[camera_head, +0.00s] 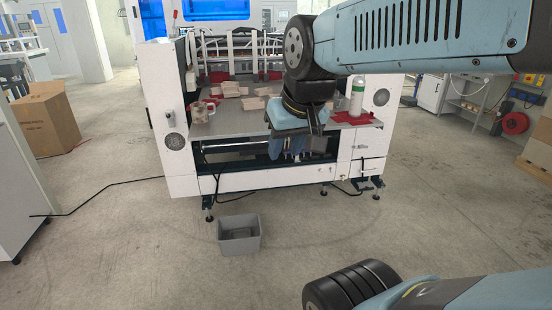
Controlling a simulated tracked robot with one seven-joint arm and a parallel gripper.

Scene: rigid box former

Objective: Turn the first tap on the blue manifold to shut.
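My arm reaches in from the upper right and bends down in front of the white machine (240,183). Its end, with my gripper (290,150), is over the front edge of the machine's table and the dark opening below. The fingers are small and partly hidden by my wrist, so I cannot tell whether they are open or shut. I cannot make out the blue manifold or its first tap. My wrist covers the middle of the machine's front.
A grey bin (239,245) stands on the floor before the machine. Cardboard pieces (230,89) and a white bottle (357,98) are on the table (225,122). A cable (115,184) crosses the floor at left. A cardboard box (48,120) stands far left. The front floor is mostly clear.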

